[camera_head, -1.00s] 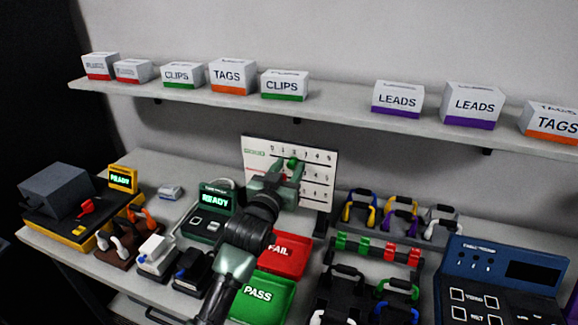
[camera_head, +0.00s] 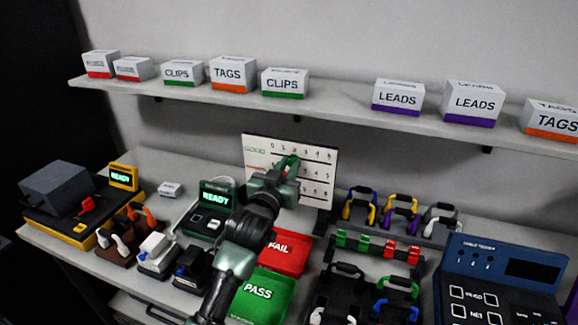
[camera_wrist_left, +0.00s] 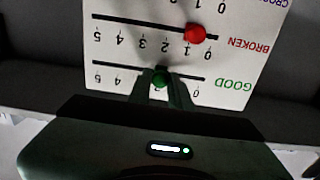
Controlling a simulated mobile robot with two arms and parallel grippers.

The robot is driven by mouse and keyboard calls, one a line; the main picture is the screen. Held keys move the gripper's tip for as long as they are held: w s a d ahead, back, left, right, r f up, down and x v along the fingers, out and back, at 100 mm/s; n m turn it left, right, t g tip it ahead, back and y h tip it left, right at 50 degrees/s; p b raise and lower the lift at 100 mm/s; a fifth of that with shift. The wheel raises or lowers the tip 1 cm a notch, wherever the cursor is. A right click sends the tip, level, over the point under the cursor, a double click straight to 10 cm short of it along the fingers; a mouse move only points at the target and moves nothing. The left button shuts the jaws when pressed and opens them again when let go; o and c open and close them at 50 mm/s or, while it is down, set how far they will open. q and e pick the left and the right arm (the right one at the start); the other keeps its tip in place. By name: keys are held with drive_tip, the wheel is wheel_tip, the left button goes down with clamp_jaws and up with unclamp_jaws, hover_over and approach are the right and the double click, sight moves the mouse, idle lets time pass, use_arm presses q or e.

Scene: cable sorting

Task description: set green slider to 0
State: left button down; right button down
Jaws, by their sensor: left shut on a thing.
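The white slider board (camera_head: 325,170) stands upright at the back of the bench. In the left wrist view it appears upside down, with rows marked GOOD and BROKEN. The green slider knob (camera_wrist_left: 160,75) sits on the GOOD row, left of the 0 in that view, around the 1 to 2 marks. My left gripper (camera_head: 289,165) reaches the board from the front. Its fingers (camera_wrist_left: 164,88) are shut on the green knob and partly cover its track and numbers. The red slider knob (camera_wrist_left: 195,34) sits near 1 on the BROKEN row. My right gripper is not in view.
A red FAIL tray (camera_head: 285,250) and a green PASS tray (camera_head: 262,295) lie below my left arm. A green READY device (camera_head: 210,205) stands to the left. A cable rack (camera_head: 400,215) stands right of the board. A shelf of boxes runs above.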

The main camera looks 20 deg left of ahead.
sight(271, 153)
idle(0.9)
use_arm(q)
drive_tip(key=a+p, duration=0.1)
drive_tip(key=a, duration=0.5)
drive_tip(key=shift+w+a+p, duration=0.1)
drive_tip(key=shift+a+p, duration=0.15)
drive_tip(key=shift+p, duration=0.1)
drive_tip(key=shift+d, duration=0.1)
drive_tip(key=c, duration=1.6)
unclamp_jaws()
drive_tip(key=shift+o, duration=1.4)
drive_tip(key=shift+a, duration=0.25)
drive_tip(key=shift+d, duration=0.1)
